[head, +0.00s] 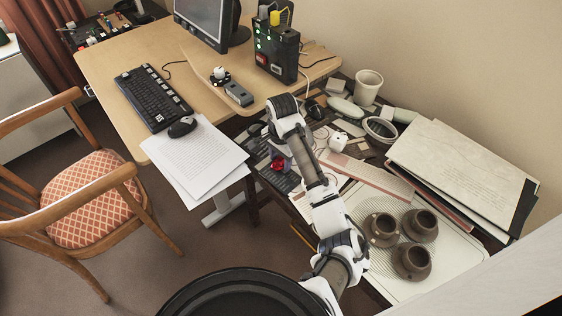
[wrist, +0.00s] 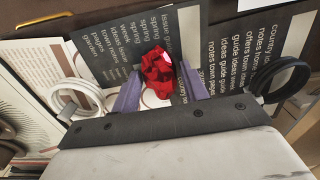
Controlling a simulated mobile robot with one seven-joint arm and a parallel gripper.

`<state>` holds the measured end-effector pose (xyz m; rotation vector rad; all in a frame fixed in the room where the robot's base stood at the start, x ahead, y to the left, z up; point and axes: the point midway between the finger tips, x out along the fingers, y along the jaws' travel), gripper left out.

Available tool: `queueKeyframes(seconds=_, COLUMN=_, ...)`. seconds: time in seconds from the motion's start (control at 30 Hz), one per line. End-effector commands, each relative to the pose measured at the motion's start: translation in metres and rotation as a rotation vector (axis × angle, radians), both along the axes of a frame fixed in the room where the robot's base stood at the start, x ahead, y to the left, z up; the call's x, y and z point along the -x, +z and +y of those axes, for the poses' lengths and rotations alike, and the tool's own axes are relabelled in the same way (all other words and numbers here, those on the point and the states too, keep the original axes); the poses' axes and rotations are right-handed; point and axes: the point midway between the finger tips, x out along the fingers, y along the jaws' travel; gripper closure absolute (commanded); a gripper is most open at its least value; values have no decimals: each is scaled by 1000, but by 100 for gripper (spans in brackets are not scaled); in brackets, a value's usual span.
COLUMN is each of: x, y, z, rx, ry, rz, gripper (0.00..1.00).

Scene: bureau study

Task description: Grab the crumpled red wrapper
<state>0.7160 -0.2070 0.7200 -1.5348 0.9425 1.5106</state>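The crumpled red wrapper (wrist: 158,72) lies on dark printed sheets in the wrist view. In the head view it shows as a small red patch (head: 278,164), partly hidden by my arm. My gripper (wrist: 158,66) points down over it with its two purple fingers spread, one on each side of the wrapper. I see no clear grip on the wrapper; the fingers look apart from it. I cannot tell how far above the sheets the fingertips are. In the head view, the end of my gripper (head: 279,155) is mostly hidden behind the arm.
Brown cups (head: 411,260) stand on a pale tray (head: 452,253). White papers (head: 194,160) overhang the desk (head: 207,101) on the left. A paper stack (head: 463,168) lies right.

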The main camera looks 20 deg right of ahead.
Motion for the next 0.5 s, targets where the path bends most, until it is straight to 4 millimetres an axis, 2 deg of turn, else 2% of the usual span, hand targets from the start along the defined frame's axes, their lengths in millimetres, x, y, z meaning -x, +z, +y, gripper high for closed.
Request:
queueKeyframes(seconds=0.03, x=0, y=0, z=0, rx=0, ry=0, rz=0, gripper=63)
queueKeyframes(seconds=0.2, x=0, y=0, z=0, rx=0, ry=0, rz=0, gripper=85)
queueKeyframes(seconds=0.5, x=0, y=0, z=0, rx=0, ry=0, rz=0, gripper=88)
